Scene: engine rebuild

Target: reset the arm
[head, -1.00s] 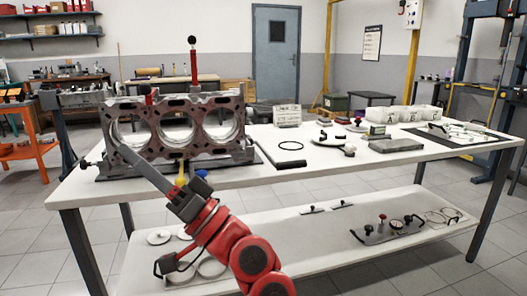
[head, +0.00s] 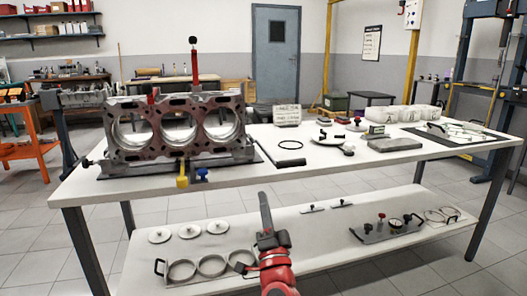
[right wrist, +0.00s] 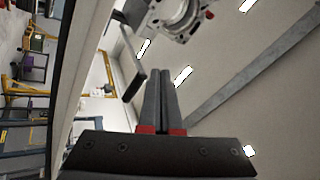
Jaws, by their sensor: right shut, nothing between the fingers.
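My right gripper (head: 264,200) is in front of the table, pointing up, with its fingers shut and empty. In the right wrist view its two fingers (right wrist: 161,90) lie together with nothing between them. The engine block (head: 180,128) stands on a dark plate at the left of the tabletop, apart from the gripper. Part of the block shows upside down at the top of the right wrist view (right wrist: 180,18). My left gripper is not in view.
The lower shelf (head: 330,225) holds a tray with rings (head: 211,266), several discs and a gauge plate (head: 390,229).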

